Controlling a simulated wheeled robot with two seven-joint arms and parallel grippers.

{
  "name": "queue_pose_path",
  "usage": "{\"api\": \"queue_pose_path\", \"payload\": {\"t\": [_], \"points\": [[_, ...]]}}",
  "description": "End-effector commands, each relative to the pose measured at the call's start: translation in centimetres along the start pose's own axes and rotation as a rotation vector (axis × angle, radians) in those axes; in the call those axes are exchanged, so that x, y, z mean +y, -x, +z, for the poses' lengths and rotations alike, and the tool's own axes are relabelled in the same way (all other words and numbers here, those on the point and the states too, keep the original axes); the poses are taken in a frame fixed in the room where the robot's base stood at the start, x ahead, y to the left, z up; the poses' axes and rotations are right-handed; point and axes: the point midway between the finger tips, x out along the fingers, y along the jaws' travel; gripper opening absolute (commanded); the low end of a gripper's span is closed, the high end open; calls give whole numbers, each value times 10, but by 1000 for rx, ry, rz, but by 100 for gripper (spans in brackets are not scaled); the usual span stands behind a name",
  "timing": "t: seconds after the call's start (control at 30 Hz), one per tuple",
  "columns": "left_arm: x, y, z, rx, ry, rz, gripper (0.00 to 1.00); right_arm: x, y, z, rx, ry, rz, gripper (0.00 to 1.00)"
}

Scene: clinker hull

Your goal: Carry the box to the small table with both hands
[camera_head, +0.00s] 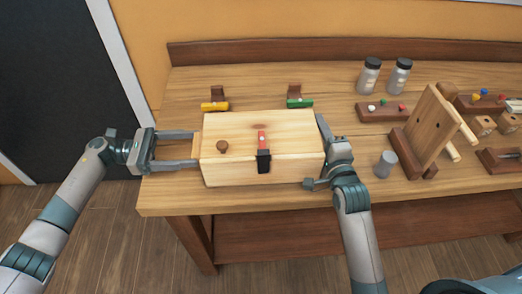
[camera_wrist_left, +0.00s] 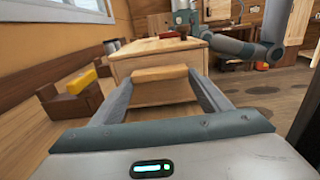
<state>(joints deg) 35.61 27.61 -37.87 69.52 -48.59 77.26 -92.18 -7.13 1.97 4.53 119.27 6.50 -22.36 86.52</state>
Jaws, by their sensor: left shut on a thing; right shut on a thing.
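The box (camera_head: 258,135) is pale wood with a round brown knob and a black-and-red latch on it. It is over the front of the workbench (camera_head: 170,200); I cannot tell whether it touches the top. My left gripper (camera_head: 197,147) is shut on the box's left end handle, which shows between its fingers in the left wrist view (camera_wrist_left: 160,74). My right gripper (camera_head: 320,152) is shut at the box's right end; its grip is partly hidden. I cannot make out a separate small table in either view.
Behind the box stand a yellow-handled piece (camera_head: 214,106) and a green-handled piece (camera_head: 299,103) on wooden holders. To the right are a grey cylinder (camera_head: 385,164), an upright wooden board (camera_head: 428,130) and two jars (camera_head: 369,76). Bare floor (camera_head: 105,235) lies in front.

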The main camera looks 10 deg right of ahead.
Motion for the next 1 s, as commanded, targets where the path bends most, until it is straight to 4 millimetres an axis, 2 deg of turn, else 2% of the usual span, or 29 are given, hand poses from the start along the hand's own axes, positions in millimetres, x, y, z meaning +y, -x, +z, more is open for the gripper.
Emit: {"api": "queue_pose_path", "payload": {"t": [0.03, 0.4, 1.0], "points": [[1, 1, 10, -3, -3, 3, 18, -8, 0, -1, 1, 1, -2, 0], [2, 1, 35, -3, -3, 4, 18, -33, 0, -1, 1, 1, -2, 0], [2, 1, 41, -3, -3, 4, 18, -40, 0, -1, 1, 2, -2, 0]]}}
